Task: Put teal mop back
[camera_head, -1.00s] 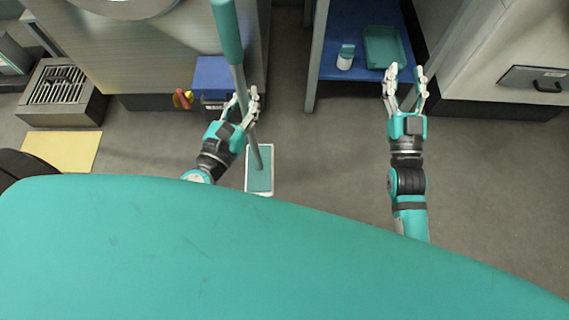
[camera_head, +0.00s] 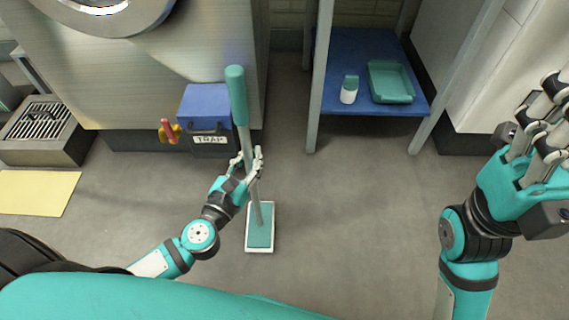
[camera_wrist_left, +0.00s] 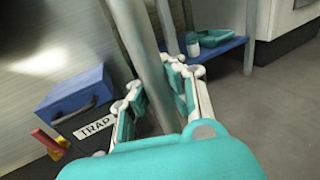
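The teal mop stands nearly upright in the head view, with its teal and grey handle (camera_head: 239,100) rising from a flat teal pad with a white rim (camera_head: 261,237) on the floor. My left gripper (camera_head: 247,160) is around the grey pole below the teal grip, its fingers on both sides and apparently closed on it. The left wrist view shows the pole (camera_wrist_left: 150,70) between the fingers (camera_wrist_left: 155,85). My right gripper (camera_head: 538,128) is at the right edge, raised close to the camera; its fingers look apart and empty.
A blue box marked TRAP (camera_head: 207,98) stands behind the mop by a steel appliance. A blue shelf (camera_head: 345,50) holds a teal tray (camera_head: 391,82) and a small bottle (camera_head: 349,90). A yellow mat (camera_head: 38,193) lies left, beside a floor grate (camera_head: 40,122). The middle floor is clear.

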